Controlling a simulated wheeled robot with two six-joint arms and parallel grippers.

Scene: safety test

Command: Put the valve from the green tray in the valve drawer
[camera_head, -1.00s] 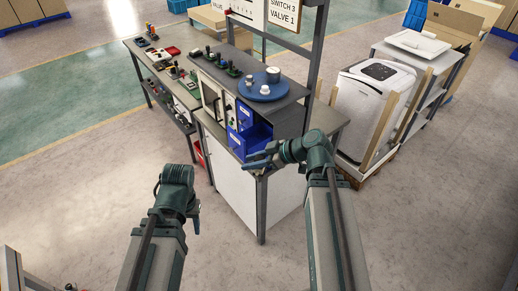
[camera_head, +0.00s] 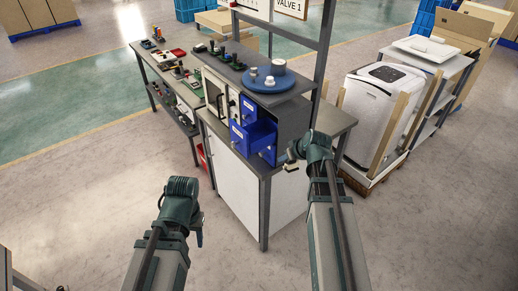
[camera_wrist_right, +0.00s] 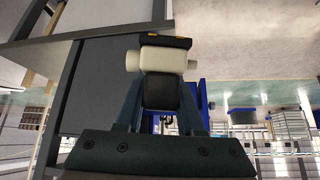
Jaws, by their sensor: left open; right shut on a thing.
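A cream valve (camera_wrist_right: 163,58) with a dark part sits between the fingers of my right gripper (camera_wrist_right: 165,98) in the right wrist view. In the head view my right gripper (camera_head: 292,164) is just right of and in front of the blue drawers, clear of them. The open blue drawer (camera_head: 258,136) sticks out of the cabinet; its inside is partly hidden, and its label is too small to read. Blue also shows behind the valve in the wrist view. My left gripper (camera_head: 199,228) hangs open, low and left of the bench. I cannot make out the green tray for certain.
The bench top (camera_head: 335,118) has a bare strip right of the drawers. A blue round tray (camera_head: 268,83) with white pieces stands on the shelf above. A side table (camera_head: 165,60) with several small parts is at left. A wrapped white machine (camera_head: 375,100) stands right.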

